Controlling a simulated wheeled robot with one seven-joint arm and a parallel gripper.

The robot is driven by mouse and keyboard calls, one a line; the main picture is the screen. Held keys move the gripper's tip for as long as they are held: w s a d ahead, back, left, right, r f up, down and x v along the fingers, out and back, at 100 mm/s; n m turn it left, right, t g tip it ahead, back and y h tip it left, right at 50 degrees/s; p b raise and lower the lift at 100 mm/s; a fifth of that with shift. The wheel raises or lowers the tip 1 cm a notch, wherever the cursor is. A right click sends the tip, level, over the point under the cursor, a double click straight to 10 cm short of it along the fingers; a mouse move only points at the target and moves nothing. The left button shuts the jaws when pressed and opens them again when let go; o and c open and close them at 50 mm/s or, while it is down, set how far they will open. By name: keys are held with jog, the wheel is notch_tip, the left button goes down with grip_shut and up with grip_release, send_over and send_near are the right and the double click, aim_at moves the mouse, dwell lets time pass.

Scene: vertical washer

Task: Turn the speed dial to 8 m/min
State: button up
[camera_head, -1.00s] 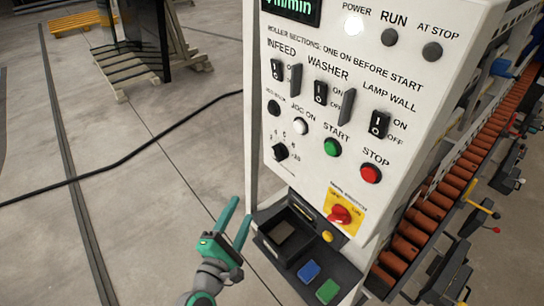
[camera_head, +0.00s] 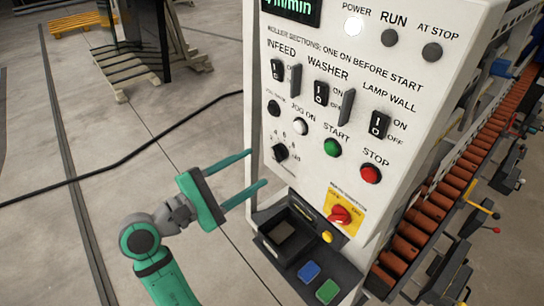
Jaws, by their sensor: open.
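The black speed dial (camera_head: 280,152) sits at the lower left of the white control panel (camera_head: 310,110), with small numbers around it. The digital display (camera_head: 290,8) at the panel's top shows green text ending in "m/min"; its leading digit is cut by the frame edge and looks like 4. My green gripper (camera_head: 256,169) is open and empty. Its two fingers point right toward the panel's left edge, a little left of the dial. The fingertips appear apart from the dial; I cannot tell their exact depth.
The panel holds a green start button (camera_head: 332,147), a red stop button (camera_head: 371,174), several switches and a red rotary switch (camera_head: 340,215). A black tray (camera_head: 262,236) juts out below. Orange rollers (camera_head: 450,185) run at right.

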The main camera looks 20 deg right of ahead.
aim_at(276, 155)
jog(key=x, duration=0.6)
jog(key=shift+w+d, duration=0.15)
jog(key=shift+d, duration=0.5)
jog(key=c, duration=1.1)
